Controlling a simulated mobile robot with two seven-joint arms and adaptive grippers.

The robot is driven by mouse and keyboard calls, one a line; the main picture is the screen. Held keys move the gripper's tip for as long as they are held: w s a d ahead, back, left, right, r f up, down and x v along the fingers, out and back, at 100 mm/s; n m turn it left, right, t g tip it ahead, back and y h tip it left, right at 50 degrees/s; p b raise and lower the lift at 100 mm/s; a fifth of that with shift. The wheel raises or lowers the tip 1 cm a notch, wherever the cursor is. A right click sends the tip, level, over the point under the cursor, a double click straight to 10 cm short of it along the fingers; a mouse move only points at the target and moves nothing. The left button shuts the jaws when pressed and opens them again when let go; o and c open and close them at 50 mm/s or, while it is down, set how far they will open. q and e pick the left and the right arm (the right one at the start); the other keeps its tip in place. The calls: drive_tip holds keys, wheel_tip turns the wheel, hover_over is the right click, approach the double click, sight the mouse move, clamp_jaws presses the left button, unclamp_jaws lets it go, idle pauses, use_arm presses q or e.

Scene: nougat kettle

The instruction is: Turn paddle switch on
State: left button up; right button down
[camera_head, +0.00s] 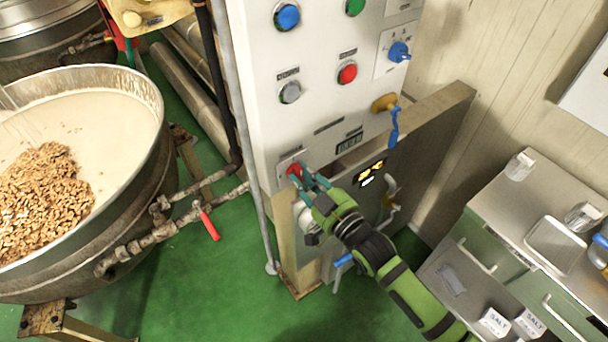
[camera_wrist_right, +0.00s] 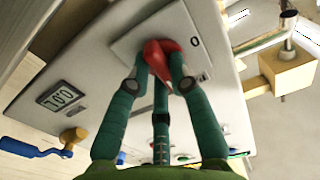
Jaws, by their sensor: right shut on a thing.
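The red paddle switch (camera_head: 295,170) sits on a plate low on the white control panel (camera_head: 320,105) in the head view. My right gripper (camera_head: 306,178) reaches it from the lower right, with its fingers around the red paddle. In the right wrist view the red paddle (camera_wrist_right: 160,58) is between the teal fingers of the right gripper (camera_wrist_right: 158,75). An "O" mark shows on the switch plate (camera_wrist_right: 188,45) beside the paddle; the other mark is partly hidden by a finger. My left gripper is not in view.
Several push buttons and a blue rotary knob (camera_head: 399,52) are higher on the panel. A kettle (camera_head: 150,150) with pale mix and nuts stands at left, with a red-handled valve (camera_head: 208,224). A cabinet (camera_head: 500,215) with jars and a tray stands at right.

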idle(0.4)
drive_tip(key=c, duration=1.1)
unclamp_jaws()
drive_tip(key=v, duration=1.2)
